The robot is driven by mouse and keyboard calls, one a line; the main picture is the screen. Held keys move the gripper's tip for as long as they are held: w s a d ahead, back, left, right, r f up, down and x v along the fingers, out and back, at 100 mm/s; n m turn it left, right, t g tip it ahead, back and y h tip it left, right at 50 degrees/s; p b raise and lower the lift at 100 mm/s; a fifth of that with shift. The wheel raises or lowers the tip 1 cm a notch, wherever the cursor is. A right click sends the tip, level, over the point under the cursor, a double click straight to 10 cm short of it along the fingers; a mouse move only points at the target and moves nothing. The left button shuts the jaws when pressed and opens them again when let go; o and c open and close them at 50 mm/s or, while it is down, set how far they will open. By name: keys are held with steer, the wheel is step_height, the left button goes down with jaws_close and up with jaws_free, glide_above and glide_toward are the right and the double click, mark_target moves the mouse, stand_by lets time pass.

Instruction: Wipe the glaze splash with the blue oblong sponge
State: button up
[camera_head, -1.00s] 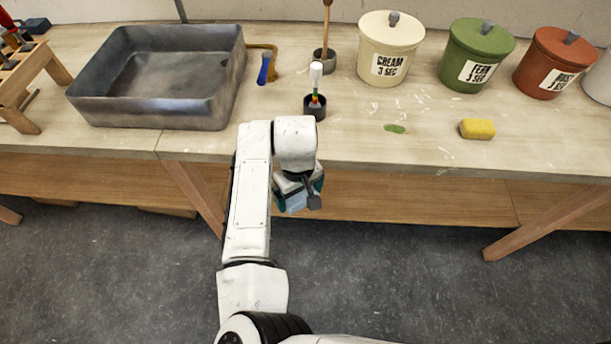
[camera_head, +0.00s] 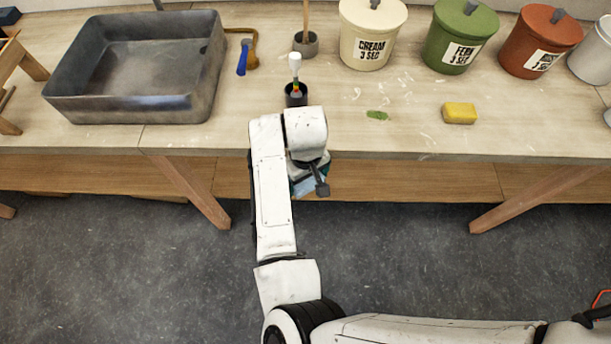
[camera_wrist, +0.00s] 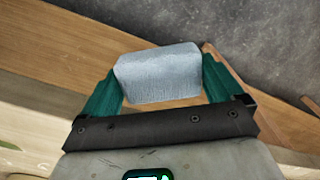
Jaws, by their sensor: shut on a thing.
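My gripper (camera_wrist: 160,84) is shut on the blue oblong sponge (camera_wrist: 158,72), which sits between its two green fingers in the wrist view. In the head view the gripper hangs at the front edge of the bench, and only a bit of the pale blue sponge (camera_head: 307,186) shows below my wrist. The glaze splash (camera_head: 377,115) is a small green patch on the bench top, behind and to the right of my gripper. The sponge is apart from it.
A yellow sponge (camera_head: 459,113) lies right of the splash. A dark cup with a brush (camera_head: 295,94) stands just behind my wrist. Lidded cream (camera_head: 372,33), green (camera_head: 456,36) and rust (camera_head: 540,42) buckets stand at the back. A grey sink (camera_head: 130,105) is at left.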

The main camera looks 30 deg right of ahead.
step_height(320, 180, up, 4)
steer(key=p, duration=0.3)
steer(key=shift+d+r, duration=0.15)
steer(key=shift+r, duration=0.05)
steer(key=shift+w, duration=0.15)
steer(key=shift+s+a, duration=0.2)
